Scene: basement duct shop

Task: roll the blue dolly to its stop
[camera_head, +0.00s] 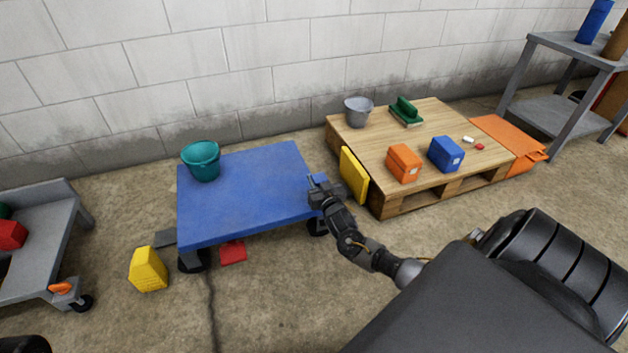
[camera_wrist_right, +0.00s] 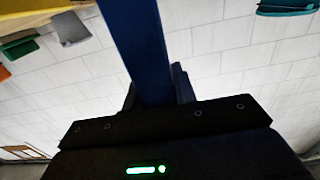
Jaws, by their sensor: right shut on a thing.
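The blue dolly (camera_head: 245,195) stands on the floor left of centre in the head view, with a teal bucket on its back left corner. My right gripper (camera_head: 318,188) is at the dolly's right edge and is shut on it. In the right wrist view the blue edge (camera_wrist_right: 135,50) runs between the fingers (camera_wrist_right: 155,92). A yellow block (camera_head: 354,175) stands upright against the pallet's left side, just right of the gripper; it may be the stop, but I cannot tell. My left gripper is not in view.
A wooden pallet (camera_head: 440,123) holds a grey bucket (camera_head: 358,111), boxes and a green brush. A yellow block (camera_head: 148,268), a red block (camera_head: 232,252) and a cable (camera_head: 211,300) lie near the dolly. A grey cart (camera_head: 40,240) stands left. Open floor lies in front.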

